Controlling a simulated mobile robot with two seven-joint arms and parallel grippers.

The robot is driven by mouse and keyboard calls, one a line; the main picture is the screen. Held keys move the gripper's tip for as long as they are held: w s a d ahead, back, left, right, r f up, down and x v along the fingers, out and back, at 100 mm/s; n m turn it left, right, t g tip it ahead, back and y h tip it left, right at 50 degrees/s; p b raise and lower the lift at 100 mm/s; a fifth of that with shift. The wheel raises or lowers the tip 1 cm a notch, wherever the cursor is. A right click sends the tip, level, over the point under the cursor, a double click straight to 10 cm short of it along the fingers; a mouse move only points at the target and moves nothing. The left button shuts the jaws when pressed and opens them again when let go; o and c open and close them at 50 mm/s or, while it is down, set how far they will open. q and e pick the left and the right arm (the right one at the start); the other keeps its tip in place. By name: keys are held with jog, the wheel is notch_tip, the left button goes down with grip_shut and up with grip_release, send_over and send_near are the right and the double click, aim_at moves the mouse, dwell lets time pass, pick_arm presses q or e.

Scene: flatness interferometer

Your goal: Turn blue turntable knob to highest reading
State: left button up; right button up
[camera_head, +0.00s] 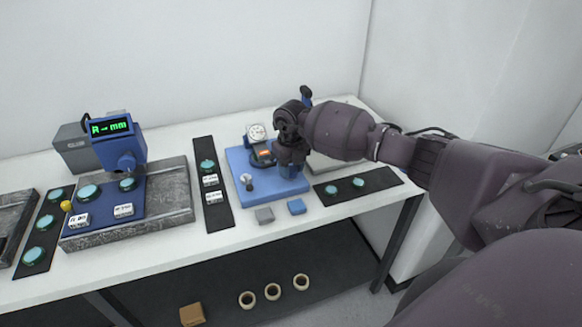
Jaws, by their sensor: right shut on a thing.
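A flat blue base (272,190) stands on the white table. It carries a round white dial gauge (256,132) at its back, a dark unit with an orange mark (264,154), and a small pale knob or lever (248,181) at front left. My right gripper (289,172) reaches down over the right part of this base. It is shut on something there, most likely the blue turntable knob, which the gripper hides. The gauge's needle is too small to read. My left gripper is not in view.
A blue instrument with a green display (110,128) stands on a grey stone slab (176,196) at left. Dark mats (222,218) hold glass discs and white labelled blocks. Rings (273,292) lie below.

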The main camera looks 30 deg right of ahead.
aim_at(291, 169)
jog(key=shift+n+b, duration=0.6)
jog(key=shift+n, duration=0.3)
jog(key=o, duration=0.9)
notch_tip(291, 169, up, 11)
jog(key=shift+f, duration=0.1)
